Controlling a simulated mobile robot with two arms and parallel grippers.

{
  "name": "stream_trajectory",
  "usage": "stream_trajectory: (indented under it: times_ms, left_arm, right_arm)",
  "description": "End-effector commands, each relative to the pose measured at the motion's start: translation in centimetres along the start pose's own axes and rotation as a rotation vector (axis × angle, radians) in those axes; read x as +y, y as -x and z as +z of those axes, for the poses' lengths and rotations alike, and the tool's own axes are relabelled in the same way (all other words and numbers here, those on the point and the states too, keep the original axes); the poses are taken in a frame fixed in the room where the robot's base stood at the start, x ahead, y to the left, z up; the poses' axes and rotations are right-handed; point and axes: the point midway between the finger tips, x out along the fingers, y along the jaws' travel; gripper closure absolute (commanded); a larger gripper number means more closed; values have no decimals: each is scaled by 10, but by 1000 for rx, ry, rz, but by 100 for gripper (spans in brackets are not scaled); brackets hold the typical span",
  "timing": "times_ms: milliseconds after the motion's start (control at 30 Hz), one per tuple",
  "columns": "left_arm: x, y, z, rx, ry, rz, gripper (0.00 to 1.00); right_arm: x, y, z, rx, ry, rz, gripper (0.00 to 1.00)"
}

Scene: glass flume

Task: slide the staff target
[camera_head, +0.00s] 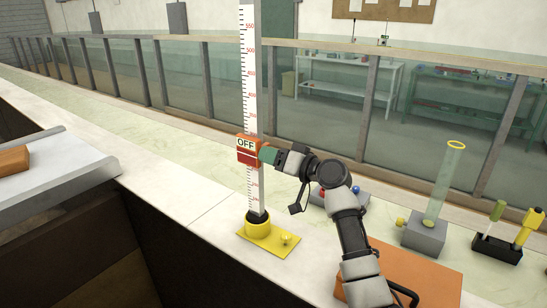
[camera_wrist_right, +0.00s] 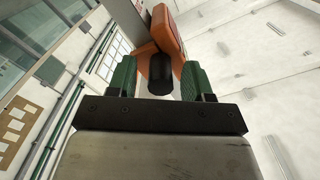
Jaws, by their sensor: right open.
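The staff target (camera_head: 248,152) is an orange block with a white "OFF" label and a red lower band. It sits partway up the upright white staff (camera_head: 250,75), which has red numbers and stands in a yellow base (camera_head: 268,237). My right gripper (camera_head: 268,155) is at the target's right side, with green fingers open. In the right wrist view the orange target (camera_wrist_right: 166,32) is just beyond the fingers. A black knob (camera_wrist_right: 160,80) on it lies between the two green fingers of my right gripper (camera_wrist_right: 157,74), with gaps visible at both sides. My left gripper is out of view.
A glass-walled flume (camera_head: 310,95) runs behind the ledge. To the right are a grey block with a clear tube (camera_head: 445,185), a black tray (camera_head: 497,248) with tools, and an orange board (camera_head: 420,275). A metal chute (camera_head: 75,165) holds an orange block at left.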

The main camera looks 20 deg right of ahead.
Motion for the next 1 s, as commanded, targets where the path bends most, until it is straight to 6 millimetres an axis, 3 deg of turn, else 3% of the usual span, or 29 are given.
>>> stream_trajectory:
  times_ms: [100, 400, 633, 900, 1000]
  left_arm:
    - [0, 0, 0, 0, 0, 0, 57]
    - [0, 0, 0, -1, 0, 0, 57]
    - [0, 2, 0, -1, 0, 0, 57]
    - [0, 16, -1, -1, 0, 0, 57]
    - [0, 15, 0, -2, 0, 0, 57]
  right_arm:
    - [0, 0, 0, 0, 0, 0, 52]
    - [0, 0, 0, 0, 0, 0, 98]
    - [-2, 0, -3, 0, 0, 0, 100]
    - [-23, 1, -36, 2, 4, 0, 100]
    - [-23, 1, -36, 2, 2, 0, 100]
